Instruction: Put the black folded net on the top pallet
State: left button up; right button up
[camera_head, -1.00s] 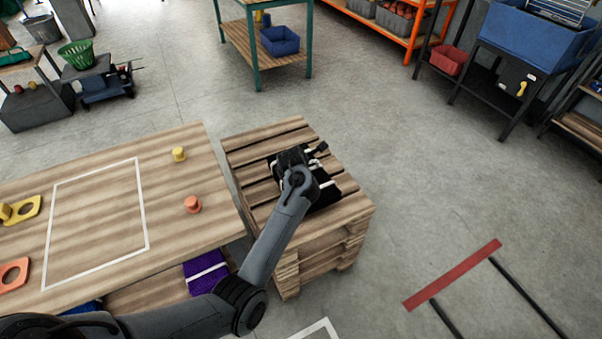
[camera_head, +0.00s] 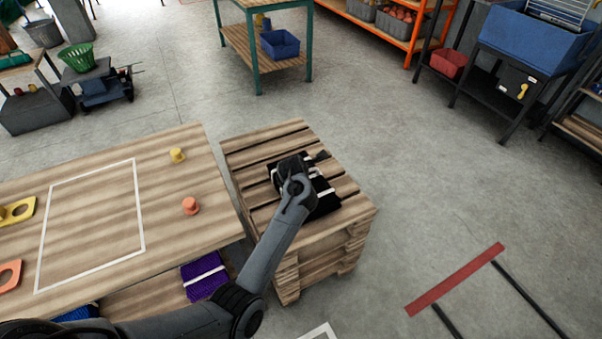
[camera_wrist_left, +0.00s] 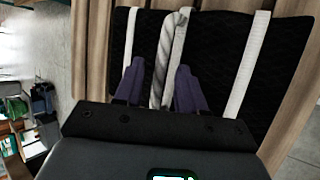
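The black folded net (camera_head: 322,204), with white straps, lies on the top pallet (camera_head: 357,205) of a wooden stack in the head view. My left gripper (camera_head: 322,157) is over the net, and my arm hides part of it. In the left wrist view the net (camera_wrist_left: 215,60) fills the middle. A twisted pale strap (camera_wrist_left: 166,55) runs between the two purple-grey fingers of my left gripper (camera_wrist_left: 160,72). The fingers are a little apart, and I cannot tell whether both press on the strap. My right gripper is not in view.
A wooden table (camera_head: 170,205) with small yellow and orange pieces stands left of the pallet stack. A purple net (camera_head: 203,275) lies below the table's edge. The grey floor right of the stack is clear up to a red bar (camera_head: 455,280).

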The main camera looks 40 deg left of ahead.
pick_arm(q)
jog(key=shift+d+r, duration=0.1)
jog(key=shift+r, duration=0.15)
jog(key=p+v, duration=0.7)
jog(key=v, duration=0.5)
jog(key=s+d+f+m+g+h, duration=0.1)
jog(key=s+d+m, duration=0.4)
jog(key=s+m, duration=0.5)
jog(key=s+d+f+m+g+h, duration=0.1)
jog(key=s+d+m, duration=0.4)
jog(key=s+m, duration=0.6)
jog(key=s+d+f+m+g+h, duration=0.1)
jog(key=s+d+m, duration=0.4)
jog(key=s+m, duration=0.5)
notch_tip(320, 180, down, 2)
jog(key=shift+s+d+f+m+h, duration=0.15)
jog(key=shift+s+m+h, duration=0.05)
jog(key=shift+m+h, duration=0.25)
